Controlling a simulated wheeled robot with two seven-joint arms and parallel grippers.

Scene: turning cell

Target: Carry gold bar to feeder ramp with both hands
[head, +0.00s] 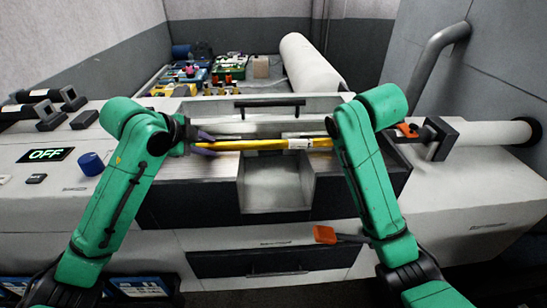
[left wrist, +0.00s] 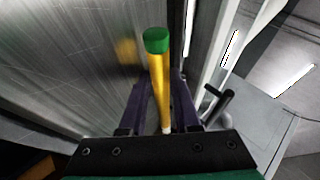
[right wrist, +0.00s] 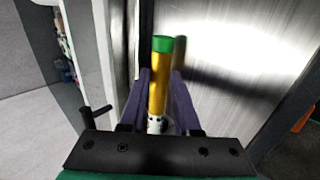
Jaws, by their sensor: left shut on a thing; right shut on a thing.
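The gold bar (head: 255,144) lies level across the middle of the machine in the head view, with a pale label near its right part. My left gripper (head: 203,143) is shut on it near its left end. The left wrist view shows the bar (left wrist: 160,85) between the purple fingers, with a green end cap. My right gripper (right wrist: 160,95) is shut on the other end, and the right wrist view shows the bar (right wrist: 158,90) with a green cap too. In the head view my right forearm hides the right gripper. The feeder ramp cannot be told with certainty.
A grey chute (head: 277,187) opens below the bar. A black handle (head: 270,103) is behind it. A white roll (head: 311,65) and colourful boxes (head: 190,75) stand at the back.

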